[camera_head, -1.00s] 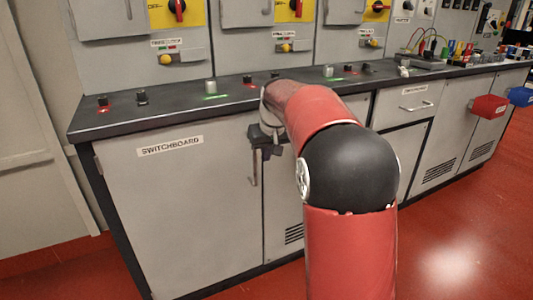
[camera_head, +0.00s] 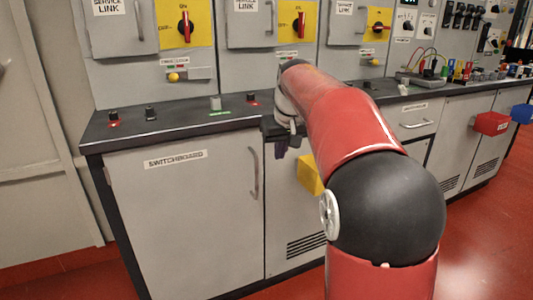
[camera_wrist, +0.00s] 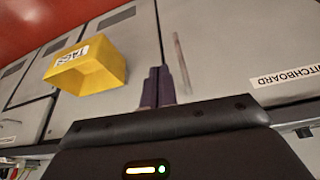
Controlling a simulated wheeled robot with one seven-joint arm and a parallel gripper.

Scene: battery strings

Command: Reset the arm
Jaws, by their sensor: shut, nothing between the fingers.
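My red and black arm reaches forward toward the switchboard's front. My gripper (camera_wrist: 158,86) shows in the wrist view as two dark fingers close together, shut with nothing between them. In the head view my gripper (camera_head: 283,147) is small and partly hidden by my arm, just in front of the counter edge. The fingers are apart from the cabinet doors behind them.
The switchboard counter (camera_head: 180,122) carries several knobs, with yellow-plated red switches (camera_head: 185,27) above. A yellow bin labelled TAGS (camera_wrist: 92,72) hangs on the cabinet front near my gripper; a red bin (camera_head: 491,123) and a blue bin (camera_head: 521,113) hang further right. Red floor lies open at right.

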